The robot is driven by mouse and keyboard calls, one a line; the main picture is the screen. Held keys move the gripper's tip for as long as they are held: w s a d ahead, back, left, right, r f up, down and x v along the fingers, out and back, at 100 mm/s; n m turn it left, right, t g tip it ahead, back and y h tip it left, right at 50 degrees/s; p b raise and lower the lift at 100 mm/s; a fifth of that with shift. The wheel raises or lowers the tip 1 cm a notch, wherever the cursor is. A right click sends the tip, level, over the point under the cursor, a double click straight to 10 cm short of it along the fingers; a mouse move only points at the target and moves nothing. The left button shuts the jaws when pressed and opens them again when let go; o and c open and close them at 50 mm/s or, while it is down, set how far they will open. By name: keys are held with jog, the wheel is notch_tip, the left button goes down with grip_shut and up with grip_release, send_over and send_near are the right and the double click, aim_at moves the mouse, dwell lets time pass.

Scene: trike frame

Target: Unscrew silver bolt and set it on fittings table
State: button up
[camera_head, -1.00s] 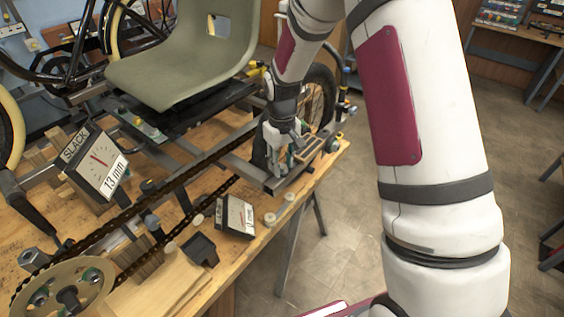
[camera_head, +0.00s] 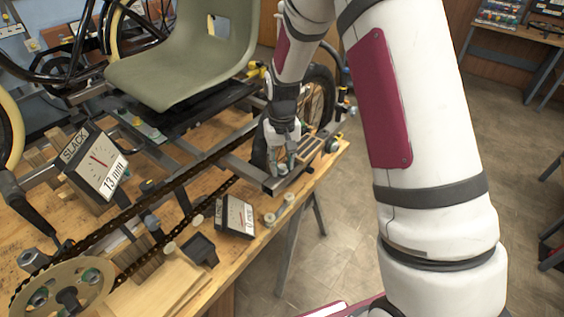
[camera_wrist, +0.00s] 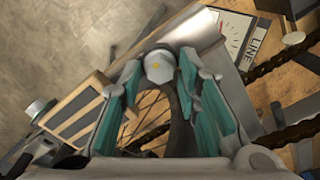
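The silver bolt (camera_wrist: 160,67) shows its hex head with a small yellow mark in the wrist view, between the teal-padded fingertips of my gripper (camera_wrist: 161,72). The fingertips are close on both sides of the head; whether they press on it is unclear. In the head view my gripper (camera_head: 280,165) points down at the end of the grey rail (camera_head: 268,183), and the bolt is hidden there. Another hex-headed fitting (camera_wrist: 36,107) sits at the left of the wrist view. A table (camera_head: 510,35) with boxes stands at the back right; I cannot tell whether it is the fittings table.
A wooden slotted block (camera_wrist: 75,115) lies close beside my gripper. The chain (camera_head: 190,165), a SLACK gauge (camera_head: 95,165), a LINE gauge (camera_head: 236,217) and a green seat (camera_head: 185,60) surround the work area. Open floor (camera_head: 340,230) lies right of the bench.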

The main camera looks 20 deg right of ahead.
jog(key=shift+m, duration=0.9)
jog(key=shift+m, duration=0.8)
jog(key=c, duration=0.6)
jog(key=shift+n, duration=0.9)
jog(key=shift+n, duration=0.8)
